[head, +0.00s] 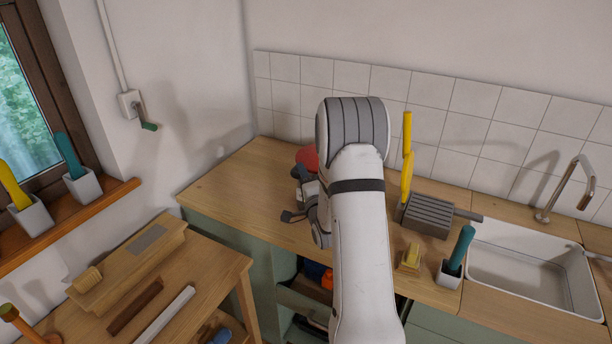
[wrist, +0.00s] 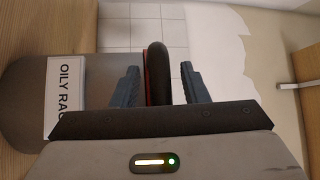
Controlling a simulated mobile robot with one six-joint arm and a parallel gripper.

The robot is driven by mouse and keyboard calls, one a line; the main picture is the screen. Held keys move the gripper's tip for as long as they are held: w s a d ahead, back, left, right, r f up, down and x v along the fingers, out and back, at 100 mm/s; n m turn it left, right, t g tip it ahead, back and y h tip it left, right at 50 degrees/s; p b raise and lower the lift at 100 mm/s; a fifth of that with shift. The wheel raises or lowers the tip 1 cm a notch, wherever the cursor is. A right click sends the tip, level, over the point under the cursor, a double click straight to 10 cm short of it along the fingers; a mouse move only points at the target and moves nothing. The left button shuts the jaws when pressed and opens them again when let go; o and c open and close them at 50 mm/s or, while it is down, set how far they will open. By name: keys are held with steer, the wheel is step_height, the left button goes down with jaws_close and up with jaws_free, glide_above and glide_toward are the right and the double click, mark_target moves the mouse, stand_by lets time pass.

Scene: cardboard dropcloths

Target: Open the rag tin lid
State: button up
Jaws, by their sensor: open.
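The rag tin (wrist: 95,70) lies across the left of the wrist view. It is a grey cylinder with a white label that reads "OILY RAG", partly cut off by my gripper. At its end a thin strip of the red lid (wrist: 146,75) shows beside a dark rounded bar, which looks like the lid's handle (wrist: 159,72). My gripper (wrist: 157,82) is open, with one blue-grey finger on each side of this bar. I cannot tell whether they touch it. In the head view the red lid (head: 308,157) shows behind my gripper (head: 296,214); my arm hides most of the tin.
The wooden counter (head: 235,190) is clear left of the tin. Right of my arm stand a grey ribbed block (head: 428,216), yellow upright pieces (head: 406,165), a brush (head: 409,257) and a teal-handled tool in a white cup (head: 450,273). The sink (head: 530,265) is farther right. The tiled wall (head: 285,95) is behind.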

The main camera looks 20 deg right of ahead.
steer(key=shift+c, duration=0.5)
jaws_close()
